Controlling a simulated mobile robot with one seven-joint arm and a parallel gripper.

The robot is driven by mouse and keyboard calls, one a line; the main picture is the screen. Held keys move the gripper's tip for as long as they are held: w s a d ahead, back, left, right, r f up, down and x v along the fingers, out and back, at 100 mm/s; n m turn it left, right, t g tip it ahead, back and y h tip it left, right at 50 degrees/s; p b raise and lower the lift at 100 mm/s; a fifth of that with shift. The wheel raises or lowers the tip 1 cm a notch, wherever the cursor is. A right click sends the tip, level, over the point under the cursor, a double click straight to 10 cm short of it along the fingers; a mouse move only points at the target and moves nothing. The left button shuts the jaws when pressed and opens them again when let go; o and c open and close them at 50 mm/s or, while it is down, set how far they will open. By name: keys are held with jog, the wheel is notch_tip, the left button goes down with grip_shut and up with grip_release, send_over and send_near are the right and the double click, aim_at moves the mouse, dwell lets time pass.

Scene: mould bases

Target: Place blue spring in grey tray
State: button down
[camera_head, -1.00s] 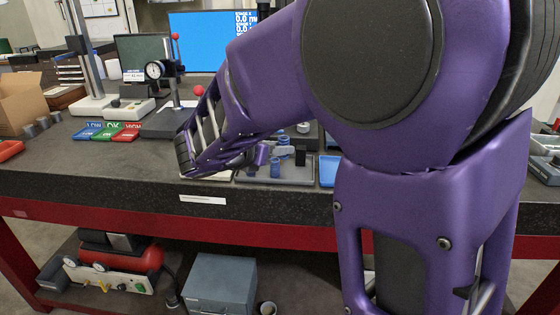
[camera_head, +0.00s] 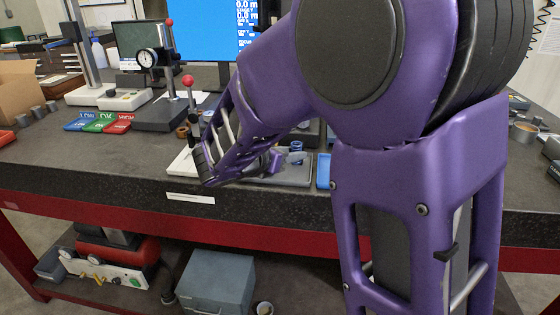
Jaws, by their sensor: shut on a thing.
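The grey tray (camera_head: 298,180) lies near the front edge of the bench, partly hidden behind my purple arm. My gripper (camera_head: 275,162) is low over the left part of this tray. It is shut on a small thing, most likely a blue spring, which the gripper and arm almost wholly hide. Blue ring-shaped or coiled pieces (camera_head: 296,147) show just right of and behind the gripper, at the tray's far side. I cannot tell whether they are springs.
A blue tray (camera_head: 323,171) stands right of the grey tray, partly behind my arm. A dial gauge stand (camera_head: 160,110) and a red-knobbed stand (camera_head: 190,110) are to the left. Blue, green and red LOW, OK, HIGH trays (camera_head: 100,122) lie further left. The front left bench top is clear.

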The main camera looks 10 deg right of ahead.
aim_at(290, 180)
notch_tip(290, 180, down, 4)
jog(key=shift+f+b, duration=0.1)
jog(key=shift+b, duration=0.45)
jog(key=c, duration=0.6)
grip_release()
jog(key=shift+r, duration=0.2)
jog(key=p+v, duration=0.2)
jog(key=v, duration=1)
jog(key=shift+d, duration=0.1)
